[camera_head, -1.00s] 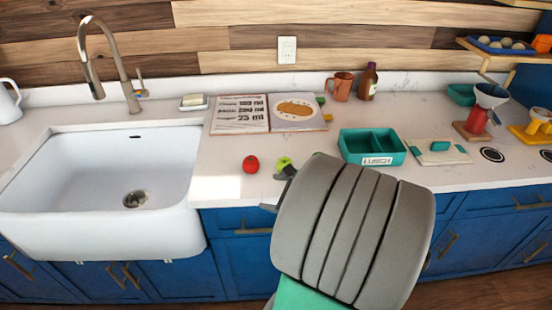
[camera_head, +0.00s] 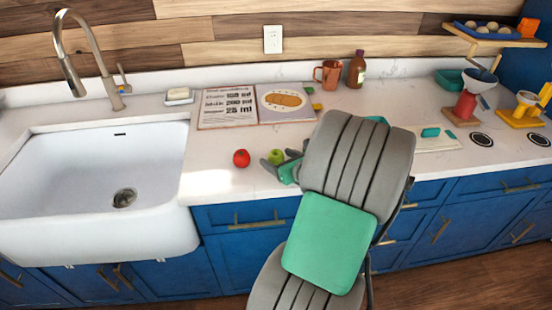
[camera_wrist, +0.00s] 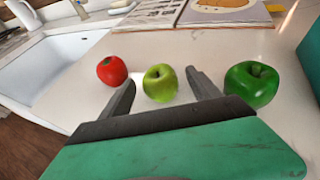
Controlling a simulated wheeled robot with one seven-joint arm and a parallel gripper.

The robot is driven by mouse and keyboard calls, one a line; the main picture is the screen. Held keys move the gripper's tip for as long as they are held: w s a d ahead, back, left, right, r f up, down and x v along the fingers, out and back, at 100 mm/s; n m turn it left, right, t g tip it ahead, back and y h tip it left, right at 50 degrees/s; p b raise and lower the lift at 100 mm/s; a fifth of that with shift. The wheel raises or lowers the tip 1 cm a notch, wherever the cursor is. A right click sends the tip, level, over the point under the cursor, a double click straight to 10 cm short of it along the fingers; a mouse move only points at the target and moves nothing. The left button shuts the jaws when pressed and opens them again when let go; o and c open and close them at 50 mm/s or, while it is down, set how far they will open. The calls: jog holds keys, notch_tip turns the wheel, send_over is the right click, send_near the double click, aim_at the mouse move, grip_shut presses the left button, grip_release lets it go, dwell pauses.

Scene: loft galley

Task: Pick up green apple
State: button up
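A light green apple (camera_head: 276,156) stands on the white counter near its front edge. In the wrist view the green apple (camera_wrist: 160,83) sits just beyond and between the two fingertips of my gripper (camera_wrist: 157,84). The fingers are spread apart with nothing held. In the head view my gripper (camera_head: 279,164) is low over the counter, and my arm hides part of it. A dark green round thing (camera_wrist: 252,84), like a bell pepper, stands to the right of the fingers in the wrist view.
A red tomato (camera_head: 241,158) stands left of the apple. An open recipe book (camera_head: 227,112) lies behind. The white sink (camera_head: 95,190) is at the left. A teal container (camera_wrist: 313,60) stands at the right in the wrist view, mostly hidden by my arm in the head view.

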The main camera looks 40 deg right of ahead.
jog(key=c, duration=1.4)
